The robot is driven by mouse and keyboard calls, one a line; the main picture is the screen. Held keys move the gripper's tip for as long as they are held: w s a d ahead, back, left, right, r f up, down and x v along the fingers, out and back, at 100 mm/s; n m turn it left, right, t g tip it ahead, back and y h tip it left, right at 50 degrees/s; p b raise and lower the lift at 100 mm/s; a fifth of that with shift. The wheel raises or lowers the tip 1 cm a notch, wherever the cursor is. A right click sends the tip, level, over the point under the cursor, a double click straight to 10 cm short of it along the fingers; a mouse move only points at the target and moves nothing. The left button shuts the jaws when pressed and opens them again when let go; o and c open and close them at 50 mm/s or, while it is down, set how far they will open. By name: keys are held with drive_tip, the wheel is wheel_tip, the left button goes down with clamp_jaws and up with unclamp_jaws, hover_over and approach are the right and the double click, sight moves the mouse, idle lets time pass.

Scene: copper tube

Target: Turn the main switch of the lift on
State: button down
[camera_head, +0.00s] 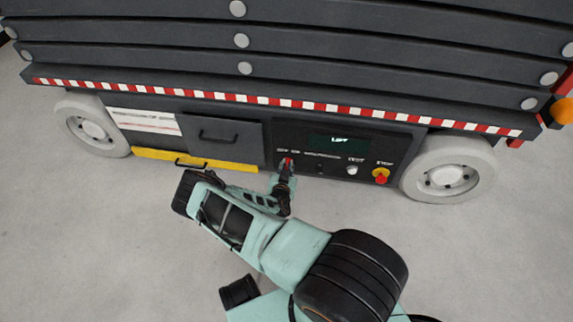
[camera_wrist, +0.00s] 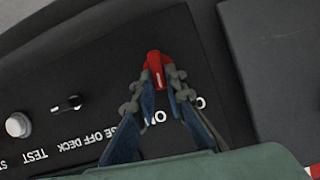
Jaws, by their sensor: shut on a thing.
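The lift's control panel (camera_head: 325,172) is on its dark lower side, between the two wheels. The red main switch (camera_wrist: 157,66) is at the top middle in the wrist view, and a bit of its red (camera_head: 288,160) shows at the panel's left in the head view. My gripper (camera_wrist: 160,76) is shut on the switch, one finger on each side of its handle. In the head view my gripper (camera_head: 287,169) reaches the panel from below. The handle stands nearly upright in the wrist view. White "ON" lettering (camera_wrist: 155,117) is near it, and other lettering is partly hidden by the fingers.
A small black selector (camera_wrist: 67,103) and a pale test button (camera_wrist: 18,125) are beside the switch. A drawer handle (camera_head: 217,136) and a yellow bar (camera_head: 150,154) are left of the panel. The floor in front is clear.

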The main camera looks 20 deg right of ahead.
drive_tip(key=shift+s+d+f+m+t+y+p, duration=0.15)
drive_tip(key=shift+m+t+y, duration=0.45)
drive_tip(key=shift+m, duration=0.65)
drive_tip(key=shift+s+d+f+m+t+y+p, duration=0.1)
drive_tip(key=shift+d+m+t+y+p, duration=0.3)
drive_tip(key=shift+m, duration=0.9)
drive_tip(key=shift+s+d+f+m+t+y+b, duration=0.15)
drive_tip(key=shift+m+t+y, duration=0.55)
drive_tip(key=shift+m, duration=0.55)
drive_tip(key=shift+w+a+t, duration=0.1)
drive_tip(key=shift+t, duration=0.2)
drive_tip(key=c, duration=2)
unclamp_jaws()
drive_tip(key=shift+o, duration=0.2)
drive_tip(key=shift+r, duration=0.1)
wheel_tip(320, 180, up, 10)
drive_tip(key=shift+f, duration=0.1)
